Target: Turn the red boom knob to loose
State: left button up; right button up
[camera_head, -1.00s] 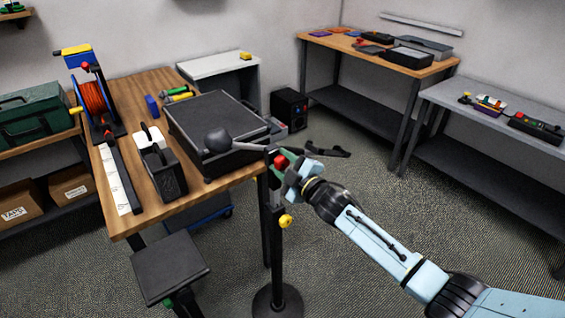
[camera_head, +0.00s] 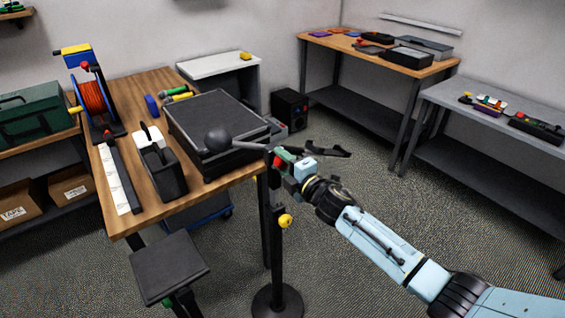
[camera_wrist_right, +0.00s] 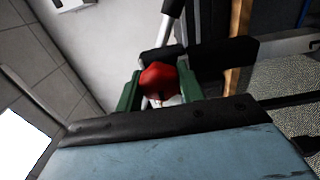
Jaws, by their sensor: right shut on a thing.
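The red boom knob (camera_head: 279,161) sits at the top of a black stand (camera_head: 278,240), where a boom (camera_head: 252,145) with a round black microphone-like end (camera_head: 218,140) joins it. My right gripper (camera_head: 283,162) is at the knob. In the right wrist view the red knob (camera_wrist_right: 158,80) lies between the two green fingers (camera_wrist_right: 160,92), which are shut on it. The knob's marking for tight or loose is too small to read. My left gripper does not show in any view.
A wooden table (camera_head: 125,215) stands left of the stand with a black case (camera_head: 215,125) near the boom. A yellow knob (camera_head: 285,221) is lower on the stand. A black stool (camera_head: 170,268) stands in front. Open floor lies to the right.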

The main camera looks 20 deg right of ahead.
dwell(0.4)
jog(key=o, duration=1)
jog(key=shift+s, duration=0.1)
jog(key=shift+f, duration=0.1)
